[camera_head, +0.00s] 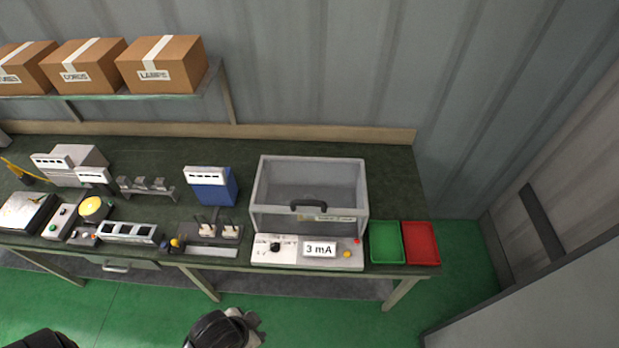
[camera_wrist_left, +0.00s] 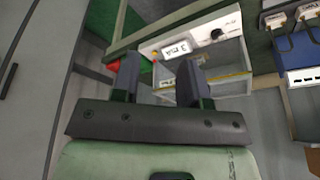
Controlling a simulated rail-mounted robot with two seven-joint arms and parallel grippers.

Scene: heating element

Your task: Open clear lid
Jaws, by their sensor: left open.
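The heating element tester (camera_head: 260,250) stands on the bench, with a white front panel and a display (camera_head: 319,249) reading "3 mA". Its grey-framed clear lid (camera_head: 310,175) looks shut, with a dark handle (camera_head: 308,204) at its front. The clear box also shows upside down in the left wrist view (camera_wrist_left: 232,85), behind the fingers. My left gripper (camera_wrist_left: 158,80) is open with nothing between its fingers. It appears apart from the lid; the handle cannot be made out there. I do not see my right gripper.
A green tray (camera_head: 386,242) and a red tray (camera_head: 421,243) sit right of the tester. A blue device (camera_head: 211,186) and sockets (camera_head: 215,232) stand to its left. Cardboard boxes (camera_head: 162,64) rest on a shelf at the upper left. Bench behind the tester is clear.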

